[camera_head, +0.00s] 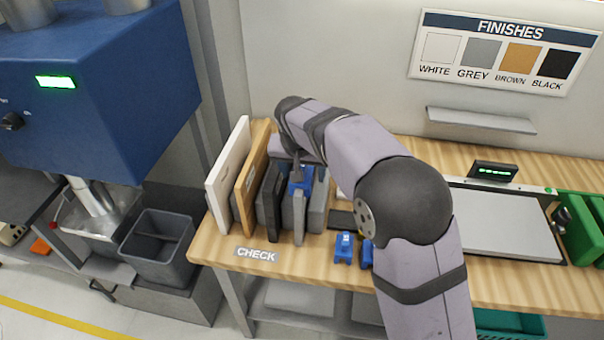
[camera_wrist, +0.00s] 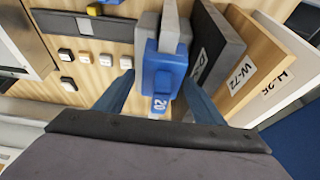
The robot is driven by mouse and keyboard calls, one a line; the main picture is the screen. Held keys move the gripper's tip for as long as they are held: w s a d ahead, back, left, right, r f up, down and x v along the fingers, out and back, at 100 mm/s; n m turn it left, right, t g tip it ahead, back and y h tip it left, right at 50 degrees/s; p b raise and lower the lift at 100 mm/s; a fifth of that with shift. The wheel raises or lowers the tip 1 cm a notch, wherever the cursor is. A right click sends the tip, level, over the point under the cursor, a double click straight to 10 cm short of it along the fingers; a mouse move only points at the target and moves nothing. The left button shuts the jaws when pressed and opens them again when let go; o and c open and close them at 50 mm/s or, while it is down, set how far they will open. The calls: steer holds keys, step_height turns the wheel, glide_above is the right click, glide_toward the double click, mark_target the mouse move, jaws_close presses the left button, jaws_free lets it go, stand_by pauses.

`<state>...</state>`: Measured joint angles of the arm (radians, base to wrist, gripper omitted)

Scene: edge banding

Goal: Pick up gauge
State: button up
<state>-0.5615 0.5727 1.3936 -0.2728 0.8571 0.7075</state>
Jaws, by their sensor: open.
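A blue gauge marked "20" (camera_wrist: 165,72) sits on the top edge of a light grey panel (camera_wrist: 174,22) in the wrist view. In the head view this blue gauge (camera_head: 300,180) shows below my wrist, among the upright panels. My gripper (camera_wrist: 158,84) is open, with one finger on each side of the gauge. I cannot tell whether the fingers touch it. Two more blue gauges lie on the bench in the head view, one whole (camera_head: 345,247) and one partly hidden by my arm (camera_head: 366,253).
Upright boards stand to the left: white (camera_head: 228,175), wood (camera_head: 252,178) and dark grey (camera_head: 270,205). A "CHECK" label (camera_head: 256,254) is on the bench front. A scale (camera_head: 505,218) and green bins (camera_head: 580,230) are at the right. A grey bin (camera_head: 158,245) stands left, below bench level.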

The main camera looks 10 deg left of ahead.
steer(key=shift+c, duration=0.3)
steer(key=c, duration=1.3)
steer(key=shift+o, duration=0.2)
steer(key=shift+r, duration=0.1)
step_height(320, 180, up, 10)
steer(key=shift+f+b, duration=0.1)
steer(key=shift+b, duration=1.05)
step_height(320, 180, up, 7)
steer(key=p, duration=0.7)
